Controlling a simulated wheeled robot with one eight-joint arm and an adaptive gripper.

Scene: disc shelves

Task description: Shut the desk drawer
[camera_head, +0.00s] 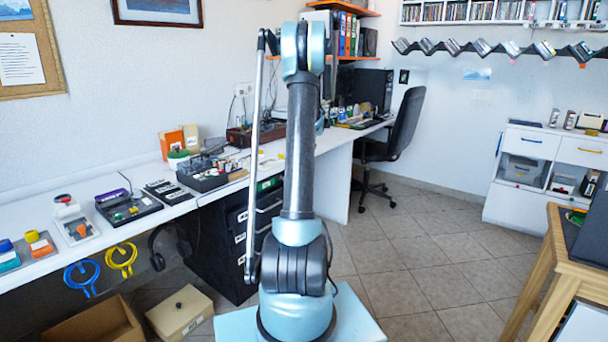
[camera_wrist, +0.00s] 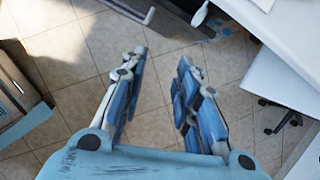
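The desk (camera_head: 340,145) runs along the left and back walls. A black drawer unit (camera_head: 222,250) stands under it, left of my arm, with pale bar handles and white labels on its fronts. My arm hides part of these fronts, and I cannot tell which drawer stands out or how far. In the wrist view my gripper (camera_wrist: 162,68) is open and empty above the tiled floor, its two fingers well apart. A dark piece of furniture (camera_wrist: 150,14) lies beyond the fingertips at the top. My gripper cannot be made out in the head view.
A cardboard box (camera_head: 95,325) and a beige box (camera_head: 180,312) stand on the floor at the lower left. A black office chair (camera_head: 400,125) is at the back. A white cabinet (camera_head: 515,205) and wooden table (camera_head: 545,265) are on the right. Tiled floor between is clear.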

